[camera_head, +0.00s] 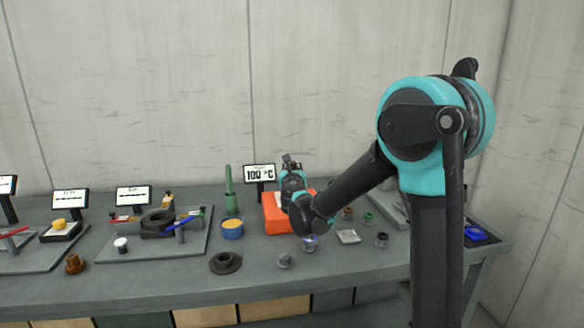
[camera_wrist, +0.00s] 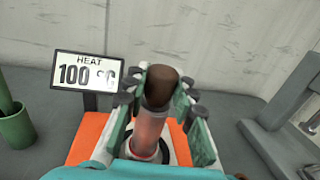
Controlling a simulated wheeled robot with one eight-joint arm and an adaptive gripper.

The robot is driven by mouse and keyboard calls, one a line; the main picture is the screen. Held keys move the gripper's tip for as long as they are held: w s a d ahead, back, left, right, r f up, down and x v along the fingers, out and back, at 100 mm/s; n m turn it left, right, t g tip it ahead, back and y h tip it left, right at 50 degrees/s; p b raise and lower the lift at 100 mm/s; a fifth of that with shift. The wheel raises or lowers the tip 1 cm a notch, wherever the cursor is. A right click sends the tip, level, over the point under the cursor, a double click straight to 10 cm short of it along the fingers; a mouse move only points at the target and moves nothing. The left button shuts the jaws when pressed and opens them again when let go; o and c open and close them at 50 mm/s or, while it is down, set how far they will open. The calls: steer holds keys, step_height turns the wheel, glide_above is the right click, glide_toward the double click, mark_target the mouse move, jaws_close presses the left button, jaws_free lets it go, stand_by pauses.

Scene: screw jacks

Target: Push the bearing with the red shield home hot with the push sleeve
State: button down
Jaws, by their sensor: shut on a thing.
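My gripper (camera_wrist: 158,92) is over the orange heater (camera_wrist: 88,137), with its fingers on either side of a brown-topped cylinder (camera_wrist: 160,84) and shut on it. A reddish cylindrical part (camera_wrist: 148,132) shows below the brown top, in front of a black ring and a pale plate; I cannot tell whether it is one piece with the top. In the head view my gripper (camera_head: 290,163) is above the heater (camera_head: 275,214), and what it holds is hidden. The heater's display (camera_head: 259,173) reads 100 °C. I cannot make out the red-shielded bearing or name the push sleeve for certain.
A green tube (camera_head: 229,181) stands in a green holder left of the heater. A blue cup (camera_head: 232,229), a dark flanged ring (camera_head: 225,263) and a grey part (camera_head: 284,261) stand nearby.

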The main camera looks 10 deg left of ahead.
stand_by(0.6)
steer(key=shift+r, duration=5.5)
steer(key=shift+d, duration=0.1)
